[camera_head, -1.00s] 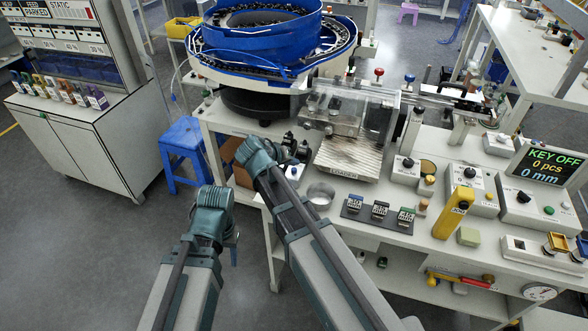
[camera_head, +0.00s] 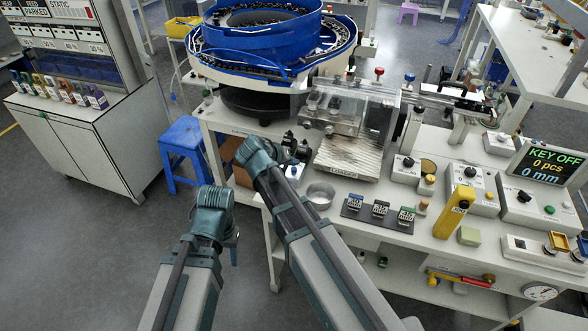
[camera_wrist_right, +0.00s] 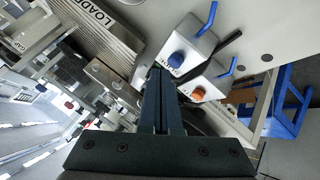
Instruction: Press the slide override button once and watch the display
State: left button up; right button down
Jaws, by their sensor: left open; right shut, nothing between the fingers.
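The display (camera_head: 548,167) at the right reads KEY OFF, 0 pcs, 0 mm. In the right wrist view, a blue button (camera_wrist_right: 176,58) sits on a small white box with a label too small to read. An orange button (camera_wrist_right: 197,94) is on a similar box beside it. I cannot tell which is the slide override. My right gripper (camera_wrist_right: 157,71) is shut and empty, its tips close to the blue button's box; contact is unclear. In the head view my right wrist hides most of its fingers. My left gripper (camera_head: 231,238) hangs low left of the bench, mostly hidden behind its wrist.
The loader plate (camera_head: 347,157) and a clear cover (camera_head: 345,98) stand beyond my right gripper. A round metal cup (camera_head: 320,194) is right of my right wrist. A blue bowl feeder (camera_head: 262,40) is behind, a blue stool (camera_head: 183,150) to the left. Floor is free at the left.

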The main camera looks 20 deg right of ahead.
jog(key=shift+f, duration=0.25)
jog(key=shift+f+b, duration=0.55)
jog(key=shift+b, duration=0.1)
dwell(0.5)
jog(key=shift+r, duration=0.2)
jog(key=shift+r+p, duration=0.75)
jog(key=shift+p, duration=0.2)
